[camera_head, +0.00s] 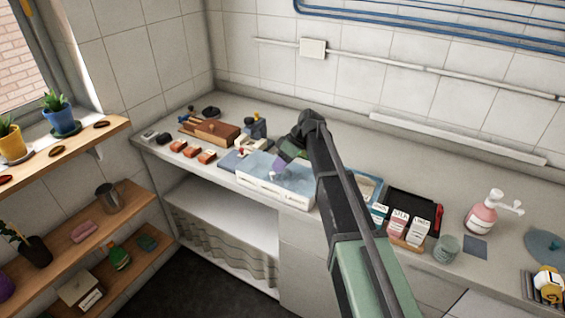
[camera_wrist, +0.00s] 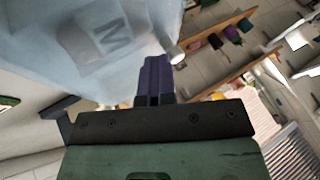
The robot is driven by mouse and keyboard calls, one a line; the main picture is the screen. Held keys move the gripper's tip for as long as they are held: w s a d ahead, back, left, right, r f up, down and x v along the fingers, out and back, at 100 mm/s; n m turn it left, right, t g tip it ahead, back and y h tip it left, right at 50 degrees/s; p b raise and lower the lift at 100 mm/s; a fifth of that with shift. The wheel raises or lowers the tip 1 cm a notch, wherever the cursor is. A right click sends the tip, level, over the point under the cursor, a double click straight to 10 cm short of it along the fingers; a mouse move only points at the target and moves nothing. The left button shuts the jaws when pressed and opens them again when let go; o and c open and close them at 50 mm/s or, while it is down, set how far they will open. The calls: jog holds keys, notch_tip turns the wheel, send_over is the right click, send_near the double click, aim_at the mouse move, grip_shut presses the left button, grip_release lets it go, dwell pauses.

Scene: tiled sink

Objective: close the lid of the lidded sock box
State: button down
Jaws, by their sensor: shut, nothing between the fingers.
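The lidded sock box (camera_head: 268,193) is a white box near the front edge of the counter in the head view. Its pale blue, see-through lid (camera_head: 299,176) shows over the box; how far it stands open is hard to tell. In the wrist view a large pale blue see-through panel (camera_wrist: 60,45), apparently the lid, fills the upper left, with a letter M behind it. My gripper (camera_head: 279,166) is at the box, pointing down by the lid. Its purple fingers (camera_wrist: 157,65) are shut and empty. Whether they touch the lid is unclear.
Left of the box stand a wooden box (camera_head: 217,132) and several small reddish blocks (camera_head: 207,157). Right of my arm are small cartons (camera_head: 397,222), a black tray (camera_head: 415,208), a glass (camera_head: 446,248) and a pink pump bottle (camera_head: 482,217). The counter behind is mostly clear.

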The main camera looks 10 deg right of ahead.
jog(key=shift+s, duration=0.2)
jog(key=w+d, duration=0.1)
jog(key=w, duration=0.1)
jog(key=w+d, duration=0.1)
jog(key=shift+w+d, duration=0.1)
jog(key=shift+w, duration=0.25)
jog(key=shift+p+v, duration=3.95)
jog(key=shift+v, duration=1.15)
jog(key=s+m, duration=0.2)
jog(key=s+f+m+h, duration=0.1)
jog(key=s+m, duration=0.1)
jog(key=s+d+f+m+h, duration=0.1)
jog(key=s+m, duration=0.1)
jog(key=s, duration=0.1)
jog(key=shift+t, duration=0.4)
jog(key=s+m, duration=0.1)
jog(key=s, duration=0.1)
jog(key=s+m+h, duration=0.1)
jog(key=s, duration=0.1)
jog(key=s+f+m, duration=0.1)
jog(key=s, duration=0.2)
jog(key=shift+h, duration=0.3)
jog(key=s+a+f+m+t+h, duration=0.1)
jog(key=s+m+h, duration=0.1)
jog(key=s, duration=1.6)
jog(key=shift+a+m+h, duration=0.3)
jog(key=shift+m+h, duration=0.1)
jog(key=shift+h, duration=0.4)
